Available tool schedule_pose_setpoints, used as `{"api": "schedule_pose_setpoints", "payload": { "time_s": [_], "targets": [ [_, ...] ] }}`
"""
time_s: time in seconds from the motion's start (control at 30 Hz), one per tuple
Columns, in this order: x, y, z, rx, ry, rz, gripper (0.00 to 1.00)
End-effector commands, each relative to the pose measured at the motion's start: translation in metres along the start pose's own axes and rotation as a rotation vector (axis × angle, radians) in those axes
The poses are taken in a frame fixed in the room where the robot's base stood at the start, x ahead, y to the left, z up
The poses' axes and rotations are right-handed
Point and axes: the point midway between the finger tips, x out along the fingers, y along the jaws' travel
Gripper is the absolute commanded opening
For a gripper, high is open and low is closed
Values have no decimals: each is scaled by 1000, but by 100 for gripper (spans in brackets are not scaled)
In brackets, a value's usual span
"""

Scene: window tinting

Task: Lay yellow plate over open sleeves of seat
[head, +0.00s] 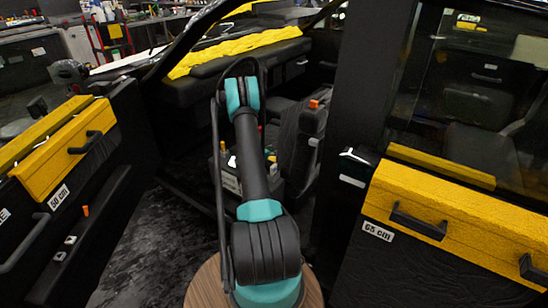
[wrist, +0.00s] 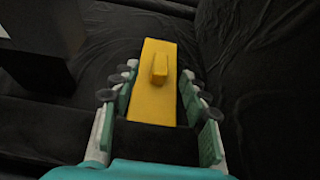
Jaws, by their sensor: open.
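The yellow plate (wrist: 152,104) is a long flat piece with a raised yellow grip block (wrist: 159,68) on top, in the middle of the wrist view. My gripper (wrist: 159,73) is open, with its teal and grey fingers on either side of the plate. I cannot tell whether the fingers touch it. Black wrinkled cloth (wrist: 248,62) lies around and beyond the plate. In the head view a dark seat (head: 304,140) with an orange piece on top stands inside the car. My gripper is hidden behind my arm there. I cannot make out open sleeves.
A yellow panel with handles, labelled 65 cm (head: 435,210), is on the right door. Another, labelled 50 cm (head: 68,150), is on the left door. Yellow cloth (head: 235,48) lies along the dashboard. The door opening frames my arm on both sides.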

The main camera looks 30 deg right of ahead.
Motion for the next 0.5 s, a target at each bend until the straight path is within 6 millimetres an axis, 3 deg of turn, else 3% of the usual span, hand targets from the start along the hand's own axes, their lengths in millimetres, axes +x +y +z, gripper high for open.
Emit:
{"api": "schedule_pose_setpoints", "payload": {
  "time_s": [0.5],
  "targets": [
    [46, -3, -4, -10, -3, -3, 45]
  ]
}}
